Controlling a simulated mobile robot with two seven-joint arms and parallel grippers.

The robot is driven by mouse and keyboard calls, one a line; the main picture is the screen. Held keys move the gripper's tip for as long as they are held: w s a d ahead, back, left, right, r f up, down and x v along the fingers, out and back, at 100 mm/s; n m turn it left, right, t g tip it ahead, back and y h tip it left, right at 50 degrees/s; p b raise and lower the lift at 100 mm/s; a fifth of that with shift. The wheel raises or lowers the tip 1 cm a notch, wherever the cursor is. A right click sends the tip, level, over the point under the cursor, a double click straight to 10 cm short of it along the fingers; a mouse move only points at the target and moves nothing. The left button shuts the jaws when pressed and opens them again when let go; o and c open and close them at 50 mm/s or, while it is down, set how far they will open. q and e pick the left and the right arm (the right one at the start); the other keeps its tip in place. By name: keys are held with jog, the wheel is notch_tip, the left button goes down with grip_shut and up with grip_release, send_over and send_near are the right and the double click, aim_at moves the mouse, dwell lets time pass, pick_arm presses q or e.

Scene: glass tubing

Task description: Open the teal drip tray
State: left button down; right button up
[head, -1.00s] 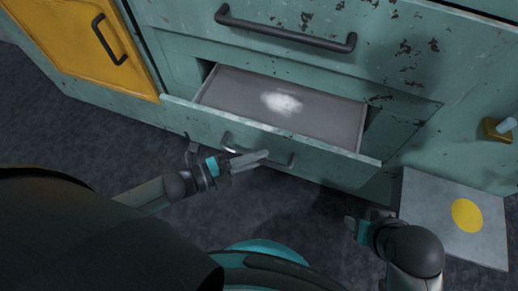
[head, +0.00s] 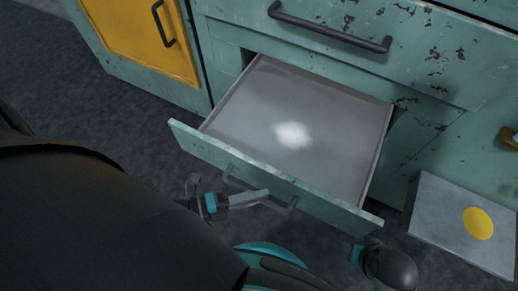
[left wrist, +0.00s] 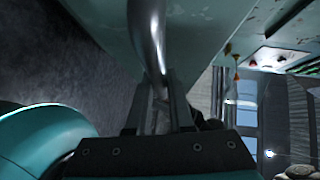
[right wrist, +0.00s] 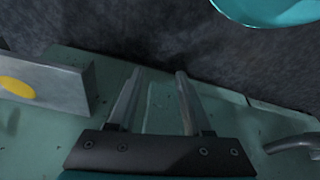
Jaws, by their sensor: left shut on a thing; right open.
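The teal drip tray is a drawer pulled well out of the cabinet in the head view, with a worn teal front (head: 325,200) and a grey interior (head: 250,105). A white patch (head: 292,134) shows on its floor. Its dark bar handle (head: 284,207) is on the front; the bar also shows in the left wrist view (left wrist: 148,40). My left gripper (head: 262,195) is shut on this handle. My right gripper (right wrist: 155,88) is open and empty, low and right of the drawer front; its fingers are hardly visible in the head view.
A closed drawer with a dark handle (head: 330,30) is above the tray. A yellow door (head: 142,35) is at the left. A grey box with a yellow disc (head: 478,223) sits at the right, near my right gripper. Dark floor lies open at the left.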

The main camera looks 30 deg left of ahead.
pick_arm(q)
jog(key=c, duration=0.8)
grip_release()
jog(key=shift+s+a, duration=0.15)
jog(key=p+v, duration=0.2)
jog(key=v, duration=1.3)
pick_arm(e)
jog(key=shift+g, duration=0.4)
jog(key=s+f, duration=0.1)
jog(key=f, duration=0.1)
jog(key=s+f, duration=0.1)
jog(key=f, duration=0.1)
jog(key=shift+s+d, duration=0.15)
jog(key=shift+d, duration=0.05)
